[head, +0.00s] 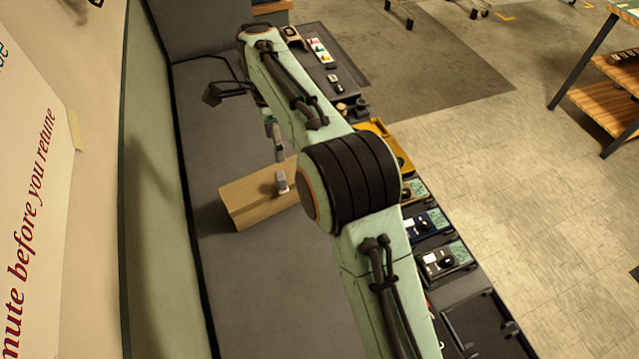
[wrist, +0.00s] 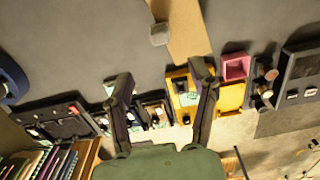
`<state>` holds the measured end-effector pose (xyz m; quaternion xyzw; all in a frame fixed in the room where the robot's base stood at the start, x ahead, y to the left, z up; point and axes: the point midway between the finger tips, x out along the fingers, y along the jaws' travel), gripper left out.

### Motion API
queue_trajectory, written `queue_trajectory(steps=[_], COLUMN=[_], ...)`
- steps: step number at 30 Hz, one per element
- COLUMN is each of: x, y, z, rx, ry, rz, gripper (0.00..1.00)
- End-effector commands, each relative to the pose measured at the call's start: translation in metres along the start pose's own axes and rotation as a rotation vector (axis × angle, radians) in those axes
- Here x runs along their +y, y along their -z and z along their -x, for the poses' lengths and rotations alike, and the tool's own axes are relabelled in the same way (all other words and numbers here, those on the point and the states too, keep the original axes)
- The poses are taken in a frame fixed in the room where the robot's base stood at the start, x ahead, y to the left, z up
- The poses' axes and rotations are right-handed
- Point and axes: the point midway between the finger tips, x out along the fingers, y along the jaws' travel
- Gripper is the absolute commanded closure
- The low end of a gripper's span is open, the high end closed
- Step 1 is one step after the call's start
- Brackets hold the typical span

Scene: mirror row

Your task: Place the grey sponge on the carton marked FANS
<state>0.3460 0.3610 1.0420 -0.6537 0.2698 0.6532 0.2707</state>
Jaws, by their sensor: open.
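The grey sponge (head: 282,183) is a small pale-grey block that appears to stand on the brown carton (head: 240,205), close to its near edge. In the wrist view the sponge (wrist: 158,35) overlaps the left edge of the carton (wrist: 188,30). No lettering on the carton is readable. My gripper (head: 278,147) shows partly in the head view, above the sponge and apart from it. In the wrist view my gripper (wrist: 162,80) is open and empty, with the sponge beyond its fingertips.
A yellow tray (head: 402,160) and several small dark devices (head: 445,260) line the table edge right of the carton. A pink box (wrist: 236,67) stands beside the yellow tray in the wrist view. The grey tabletop (head: 215,150) around the carton's wall end is clear.

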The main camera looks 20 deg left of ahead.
Motion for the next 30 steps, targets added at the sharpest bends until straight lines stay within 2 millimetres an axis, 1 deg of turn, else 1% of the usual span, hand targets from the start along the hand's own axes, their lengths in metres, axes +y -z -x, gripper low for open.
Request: queue_trajectory(steps=[5,7,8,11,12,14,15,16,17,18,19,20,21,23,24,27,30], x=[0.000,0.003,0.005,0.029,0.046,0.080,0.108,0.131,0.155,0.188,0.212,0.236,0.266,0.306,0.328,0.368,0.390], y=[0.000,0.005,0.010,0.041,0.059,0.087,0.104,0.115,0.124,0.133,0.137,0.138,0.138,0.132,0.125,0.108,0.095], z=[0.001,0.004,0.007,0.028,0.039,0.056,0.066,0.072,0.077,0.081,0.083,0.083,0.080,0.073,0.067,0.050,0.037], rx=[0.000,0.001,0.002,0.008,0.011,0.013,0.014,0.014,0.012,0.009,0.006,0.002,-0.003,-0.011,-0.015,-0.025,-0.029], ry=[0.000,0.001,0.001,0.003,0.003,0.001,0.000,0.000,-0.001,0.000,0.001,0.003,0.007,0.015,0.022,0.040,0.054], rz=[0.000,0.007,0.014,0.080,0.122,0.201,0.261,0.306,0.353,0.414,0.460,0.506,0.563,0.643,0.693,0.791,0.854], gripper=[0.42,0.42,0.42,0.42,0.42,0.42,0.42,0.42,0.42,0.42,0.42,0.42,0.42,0.42,0.42,0.42,0.42])
